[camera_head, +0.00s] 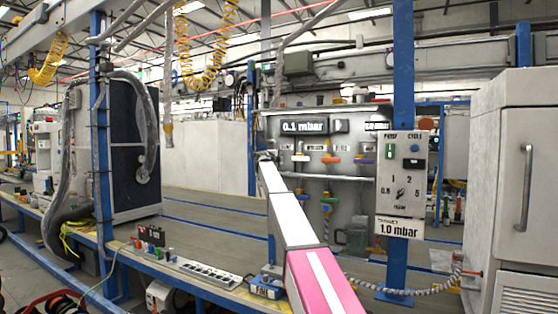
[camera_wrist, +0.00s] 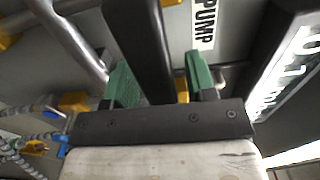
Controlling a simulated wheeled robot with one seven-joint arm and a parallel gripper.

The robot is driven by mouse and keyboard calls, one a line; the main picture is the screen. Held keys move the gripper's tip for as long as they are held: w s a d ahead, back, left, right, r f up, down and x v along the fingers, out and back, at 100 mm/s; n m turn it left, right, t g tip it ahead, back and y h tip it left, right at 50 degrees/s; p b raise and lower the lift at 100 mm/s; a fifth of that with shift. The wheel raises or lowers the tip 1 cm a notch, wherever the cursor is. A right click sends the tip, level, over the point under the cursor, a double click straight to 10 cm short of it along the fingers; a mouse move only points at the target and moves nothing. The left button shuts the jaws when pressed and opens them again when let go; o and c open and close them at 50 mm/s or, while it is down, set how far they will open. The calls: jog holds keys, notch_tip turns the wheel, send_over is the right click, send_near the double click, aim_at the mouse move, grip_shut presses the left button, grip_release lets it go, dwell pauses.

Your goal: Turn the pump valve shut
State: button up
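In the head view my arm reaches up to the panel (camera_head: 345,205), and my gripper (camera_head: 266,156) is at its left end, small and hard to make out. In the wrist view my gripper (camera_wrist: 165,88) shows two green fingers standing apart. A thick black bar (camera_wrist: 148,40), which looks like the pump valve's handle, runs between them. It lies close to the left finger, with a narrow gap at the right finger. A white PUMP label (camera_wrist: 204,24) is just right of the bar. The valve's body is hidden.
Right of my gripper the panel carries an orange-handled valve (camera_head: 301,158) and a purple-handled valve (camera_head: 362,160). The lit display (camera_head: 304,126) reads 0.1 mbar. In the wrist view a metal pipe (camera_wrist: 72,42) runs close on the left. A control box (camera_head: 403,186) hangs on a blue post.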

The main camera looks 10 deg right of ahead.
jog(key=v, duration=1)
jog(key=shift+s+a, duration=0.25)
jog(key=shift+s, duration=0.1)
jog(key=s+d+f+n+g+y, duration=0.15)
jog(key=s+f+n, duration=0.4)
jog(key=f, duration=0.85)
jog(key=s+d+f+n+g+y, duration=0.1)
jog(key=s+f+n+g, duration=0.15)
jog(key=s+f, duration=0.85)
jog(key=s+d+f+n+g+y, duration=0.25)
jog(key=s+f+n, duration=0.2)
jog(key=f, duration=1.15)
jog(key=s+a+f+n+g+y, duration=0.1)
jog(key=s+f+n+g+y, duration=0.1)
jog(key=s+f+n, duration=0.2)
jog(key=s+a+f+n+g+y, duration=0.2)
jog(key=s+f+n, duration=0.3)
jog(key=s+f, duration=0.6)
jog(key=s+a+f+n+g+y, duration=0.1)
jog(key=s+f, duration=0.7)
jog(key=s, duration=1.3)
jog(key=n+g+y, duration=0.1)
jog(key=n+g, duration=0.1)
jog(key=n, duration=0.1)
jog(key=shift+a+f+g, duration=0.25)
jog(key=shift+a+g, duration=0.1)
